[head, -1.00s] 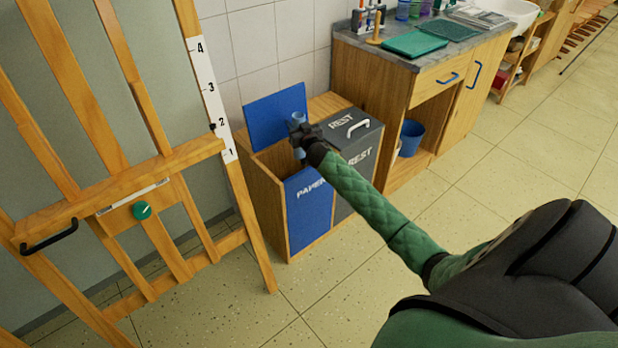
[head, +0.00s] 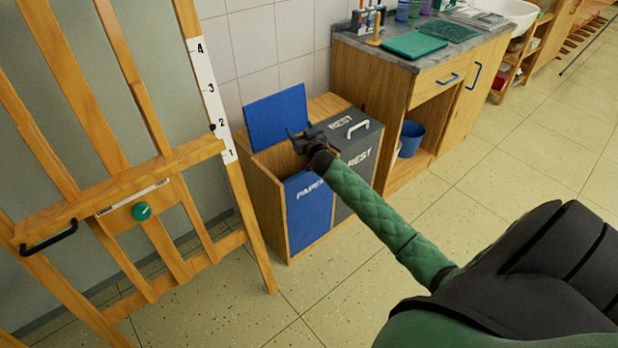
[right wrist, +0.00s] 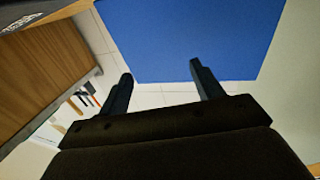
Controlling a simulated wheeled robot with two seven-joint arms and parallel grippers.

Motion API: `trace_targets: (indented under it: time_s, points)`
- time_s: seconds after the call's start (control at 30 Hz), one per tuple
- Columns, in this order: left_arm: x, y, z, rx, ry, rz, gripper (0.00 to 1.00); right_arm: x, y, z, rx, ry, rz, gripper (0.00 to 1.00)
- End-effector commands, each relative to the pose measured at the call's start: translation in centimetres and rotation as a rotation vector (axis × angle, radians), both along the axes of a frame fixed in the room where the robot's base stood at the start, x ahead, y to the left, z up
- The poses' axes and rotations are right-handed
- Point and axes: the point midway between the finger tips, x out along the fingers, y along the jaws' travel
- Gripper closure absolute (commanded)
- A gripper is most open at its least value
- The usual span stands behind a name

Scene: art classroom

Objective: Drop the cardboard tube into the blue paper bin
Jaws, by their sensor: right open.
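The blue paper bin (head: 308,213) is the left half of a wooden two-bin cabinet, with its blue lid (head: 277,118) raised against the wall. My right gripper (head: 294,137) is over the opening of this bin, open, with nothing between its fingers. In the right wrist view its two spread fingers (right wrist: 163,90) are empty, with the blue lid (right wrist: 190,35) beyond them. The cardboard tube is not visible now; the inside of the bin is mostly hidden by the front panel and my gripper. My left gripper is not in view.
The grey rest bin (head: 357,165) beside it has its lid closed. A wooden easel (head: 150,170) stands close on the left. A counter (head: 385,55) with a green tray (head: 414,45) stands to the right, with a blue bucket (head: 411,138) below. The floor in front is clear.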

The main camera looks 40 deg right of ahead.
Motion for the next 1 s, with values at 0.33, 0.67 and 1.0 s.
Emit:
trace_targets:
  time_s: [0.33, 0.67, 1.0]
  points:
    - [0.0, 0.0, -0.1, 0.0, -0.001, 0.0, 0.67, -3.7, 0.8, -0.1, 0.001, 0.0, 0.001, 0.34]
    - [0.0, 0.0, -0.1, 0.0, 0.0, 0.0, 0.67, -4.2, 0.8, 0.0, 0.0, 0.0, 0.001, 0.34]
    - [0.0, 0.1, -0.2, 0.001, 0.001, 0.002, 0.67, -4.7, 1.5, -0.6, 0.001, 0.017, -0.007, 0.34]
